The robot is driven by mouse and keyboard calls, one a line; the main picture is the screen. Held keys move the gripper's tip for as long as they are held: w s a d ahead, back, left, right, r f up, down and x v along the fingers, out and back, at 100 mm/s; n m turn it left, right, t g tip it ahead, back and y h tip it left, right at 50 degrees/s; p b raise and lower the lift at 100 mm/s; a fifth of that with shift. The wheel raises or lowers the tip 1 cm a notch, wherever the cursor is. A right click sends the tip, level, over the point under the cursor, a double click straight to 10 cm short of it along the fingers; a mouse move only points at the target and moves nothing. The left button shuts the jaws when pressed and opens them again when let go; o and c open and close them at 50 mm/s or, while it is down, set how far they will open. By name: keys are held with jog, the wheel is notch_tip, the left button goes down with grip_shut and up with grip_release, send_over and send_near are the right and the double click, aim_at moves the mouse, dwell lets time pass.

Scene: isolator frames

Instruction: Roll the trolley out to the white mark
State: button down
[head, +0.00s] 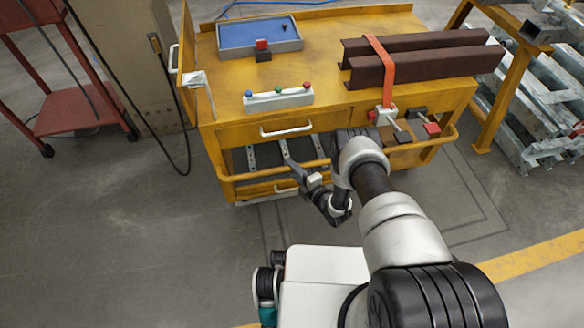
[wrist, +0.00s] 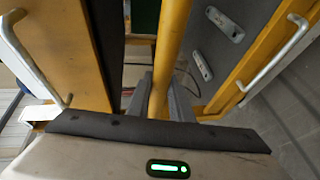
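The yellow trolley (head: 225,140) stands ahead of me in the head view, with drawers and an open lower shelf. Its yellow push bar (head: 240,176) runs along the near side; in the wrist view the bar (wrist: 172,35) runs up the middle between the fingers. My gripper (head: 287,158) is at this bar. In the wrist view my gripper's two grey fingers (wrist: 160,93) lie on either side of the bar, which fills the gap with no clear space showing. A green light shows on the gripper body. I see no white mark on the floor.
On the trolley top are a blue tray (head: 262,38), a button box (head: 278,97) and brown beams (head: 430,68) under an orange strap. A red cart (head: 75,112) stands at left, metal frames (head: 535,115) at right. A yellow floor stripe (head: 530,256) crosses lower right. Floor at lower left is clear.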

jog(key=shift+s+d+p, duration=0.15)
jog(key=shift+s+p, duration=0.05)
jog(key=shift+s, duration=0.35)
jog(key=shift+s+d+p, duration=0.15)
jog(key=shift+s, duration=0.4)
jog(key=c, duration=1.6)
grip_release()
jog(key=shift+w+f, duration=0.1)
